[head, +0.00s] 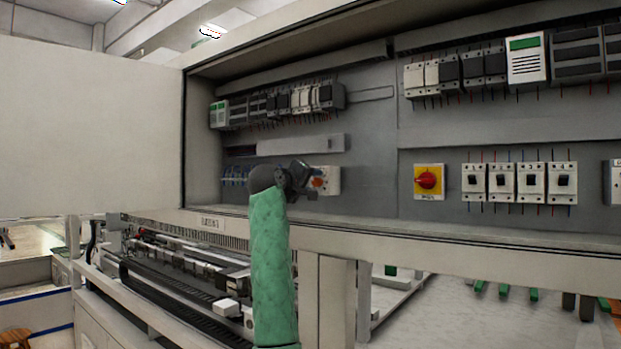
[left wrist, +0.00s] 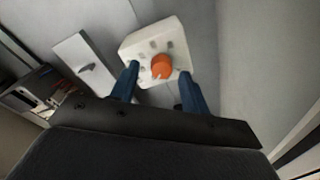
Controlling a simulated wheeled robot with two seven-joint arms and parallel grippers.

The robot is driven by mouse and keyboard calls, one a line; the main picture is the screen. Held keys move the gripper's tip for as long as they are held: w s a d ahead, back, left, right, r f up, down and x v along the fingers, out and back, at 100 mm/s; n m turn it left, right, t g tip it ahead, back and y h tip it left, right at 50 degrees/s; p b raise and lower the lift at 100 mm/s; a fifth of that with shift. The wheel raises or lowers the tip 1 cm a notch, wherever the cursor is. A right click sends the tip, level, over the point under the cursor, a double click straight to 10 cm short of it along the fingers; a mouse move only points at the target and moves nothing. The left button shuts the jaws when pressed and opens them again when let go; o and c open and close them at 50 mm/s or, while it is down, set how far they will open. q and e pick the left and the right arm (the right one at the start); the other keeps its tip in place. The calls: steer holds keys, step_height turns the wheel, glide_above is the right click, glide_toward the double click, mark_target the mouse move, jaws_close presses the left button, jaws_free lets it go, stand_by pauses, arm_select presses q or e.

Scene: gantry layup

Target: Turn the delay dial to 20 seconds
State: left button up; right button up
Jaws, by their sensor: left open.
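The delay dial is an orange knob (left wrist: 162,67) on a white box (left wrist: 136,46) fixed to the grey panel. Several small grey marks surround the knob; I cannot read a setting. In the head view the orange knob (head: 318,182) and its white box (head: 334,180) show just right of my gripper. My left gripper (head: 306,180) is at the box; in the left wrist view its two blue fingers (left wrist: 160,84) are open, one on each side of the knob. I cannot tell whether they touch it. My right gripper is not in view.
The open cabinet has a large door (head: 90,125) at the left. A red rotary switch on a yellow plate (head: 428,181) and several breakers (head: 518,182) sit to the right. Rows of modules (head: 290,98) run above. A cabinet lip (head: 450,247) crosses below the dial.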

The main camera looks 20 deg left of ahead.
arm_select(q)
steer(key=shift+w+f, duration=0.15)
steer(key=shift+w, duration=0.15)
steer(key=shift+s, duration=0.1)
steer(key=c, duration=1)
